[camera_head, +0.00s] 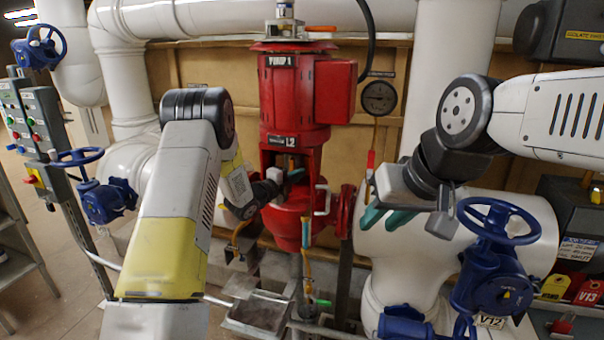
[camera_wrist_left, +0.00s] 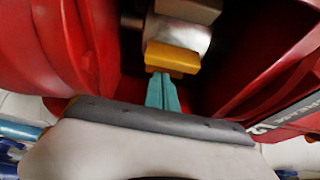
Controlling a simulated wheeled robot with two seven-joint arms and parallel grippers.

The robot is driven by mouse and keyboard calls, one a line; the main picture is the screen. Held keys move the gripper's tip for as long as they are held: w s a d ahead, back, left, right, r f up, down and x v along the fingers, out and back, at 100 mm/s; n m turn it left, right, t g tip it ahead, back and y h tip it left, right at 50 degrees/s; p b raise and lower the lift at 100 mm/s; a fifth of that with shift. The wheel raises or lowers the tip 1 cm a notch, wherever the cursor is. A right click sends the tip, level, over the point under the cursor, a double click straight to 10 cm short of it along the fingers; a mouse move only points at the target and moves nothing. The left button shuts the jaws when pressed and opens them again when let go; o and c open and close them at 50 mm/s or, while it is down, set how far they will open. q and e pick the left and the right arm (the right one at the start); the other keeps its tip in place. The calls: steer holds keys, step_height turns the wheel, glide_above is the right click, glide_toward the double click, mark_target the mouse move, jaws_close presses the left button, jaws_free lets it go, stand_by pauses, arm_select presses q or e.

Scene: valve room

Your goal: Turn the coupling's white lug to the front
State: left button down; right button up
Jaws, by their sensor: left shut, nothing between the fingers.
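The coupling (camera_wrist_left: 190,40) is a silver cylinder inside the dark opening of the red pump (camera_head: 291,95). In the left wrist view a yellow block (camera_wrist_left: 172,58) sits on its near side, and a whitish lug (camera_wrist_left: 190,9) shows at the top edge. My left gripper (camera_wrist_left: 163,92) is shut and empty; its teal fingertips point at the yellow block, at or very close to it. In the head view this gripper (camera_head: 295,177) is at the pump's opening, and the coupling is hidden there. My right gripper (camera_head: 386,216) is open and empty, right of the pump.
Red housing walls stand close on both sides of the left fingers. A blue valve wheel (camera_head: 497,220) stands in front of white pipes at the right. A switch panel (camera_head: 42,125) and another blue wheel (camera_head: 78,157) stand left.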

arm_select(q)
steer(key=shift+x, duration=1.25)
steer(key=shift+d, duration=0.1)
steer(key=shift+d+n+y, duration=0.2)
steer(key=shift+n+y, duration=0.1)
steer(key=shift+w+d+n+t+y, duration=0.15)
steer(key=shift+d+n+t+y, duration=0.05)
steer(key=shift+n+t+y, duration=0.35)
